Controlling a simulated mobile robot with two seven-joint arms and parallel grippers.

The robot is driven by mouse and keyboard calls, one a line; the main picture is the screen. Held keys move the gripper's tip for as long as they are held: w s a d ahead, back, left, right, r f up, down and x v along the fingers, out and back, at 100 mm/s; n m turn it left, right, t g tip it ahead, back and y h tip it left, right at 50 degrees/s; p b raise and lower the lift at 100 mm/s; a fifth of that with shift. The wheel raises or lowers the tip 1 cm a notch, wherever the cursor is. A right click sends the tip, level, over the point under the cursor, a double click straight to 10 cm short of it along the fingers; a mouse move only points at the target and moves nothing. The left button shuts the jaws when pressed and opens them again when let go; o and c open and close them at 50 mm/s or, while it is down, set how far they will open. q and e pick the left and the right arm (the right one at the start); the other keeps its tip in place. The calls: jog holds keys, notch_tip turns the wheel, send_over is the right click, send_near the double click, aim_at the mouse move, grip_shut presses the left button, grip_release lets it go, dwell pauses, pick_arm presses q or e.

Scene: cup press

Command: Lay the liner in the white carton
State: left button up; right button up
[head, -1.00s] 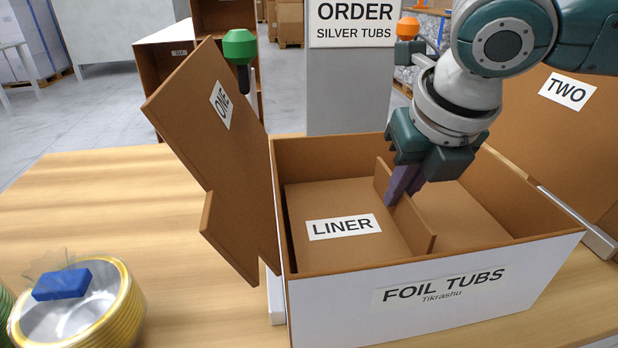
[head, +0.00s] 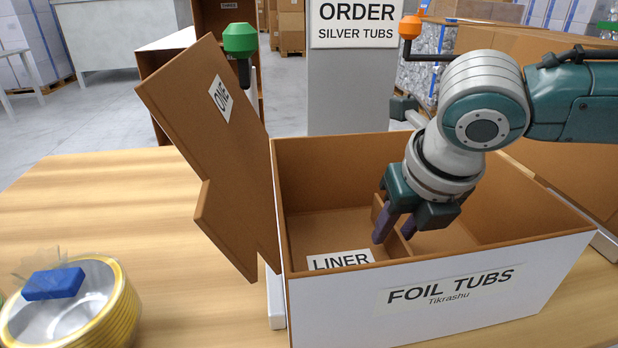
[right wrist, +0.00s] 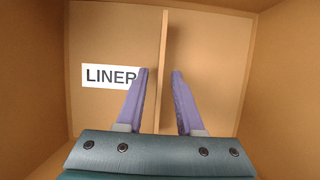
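The white carton (head: 430,308), lettered FOIL TUBS, stands open on the table with brown inner walls. The brown liner, labelled LINER (head: 340,261), lies low inside it, and its label also shows in the right wrist view (right wrist: 110,76). An upright divider (right wrist: 163,60) rises from the liner. My right gripper (head: 396,228) is inside the carton. In the right wrist view its purple fingers (right wrist: 160,74) stand apart, one on each side of the divider, with gaps showing. The carton's front wall hides the liner's near part in the head view. My left gripper is not in view.
Flap ONE (head: 215,140) leans outward at the carton's left. A green knob (head: 240,40) and an orange knob (head: 410,27) stand behind. Stacked yellow-rimmed silver tubs (head: 90,315) with a blue block (head: 54,284) are at lower left. The table's left middle is clear.

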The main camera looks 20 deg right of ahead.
jog(key=p+v, duration=0.3)
jog(key=v, duration=0.9)
jog(key=shift+p, duration=0.35)
